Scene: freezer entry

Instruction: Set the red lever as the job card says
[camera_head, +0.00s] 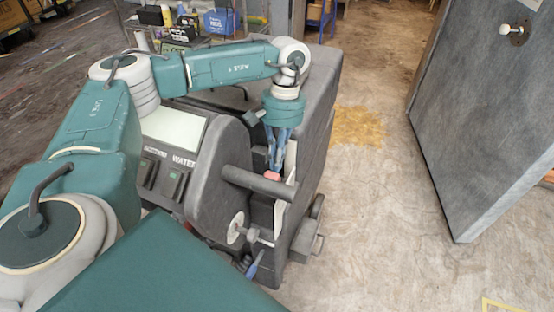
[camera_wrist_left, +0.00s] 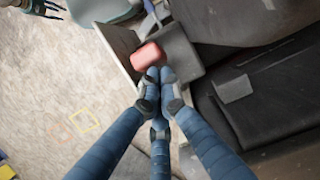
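The red lever's end (camera_head: 272,176) shows as a small red block in a recess at the side of the dark grey machine (camera_head: 325,95). In the left wrist view it is a pinkish-red block (camera_wrist_left: 146,56) beside a dark grey block. My left gripper (camera_head: 275,168) points down just above it. Its blue fingers (camera_wrist_left: 161,80) are drawn together, with the tips right beside the red block; I cannot tell whether they touch it. What looks like my right gripper (camera_wrist_left: 42,8) is at the top left of the wrist view, partly cut off. I cannot make out a readable job card.
A thick grey bar (camera_head: 258,183) sticks out beside the recess. A pale blank panel (camera_head: 175,128) and switches labelled "WATER" (camera_head: 178,185) are on the machine's front. A grey door (camera_head: 485,115) with a white knob stands at the right.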

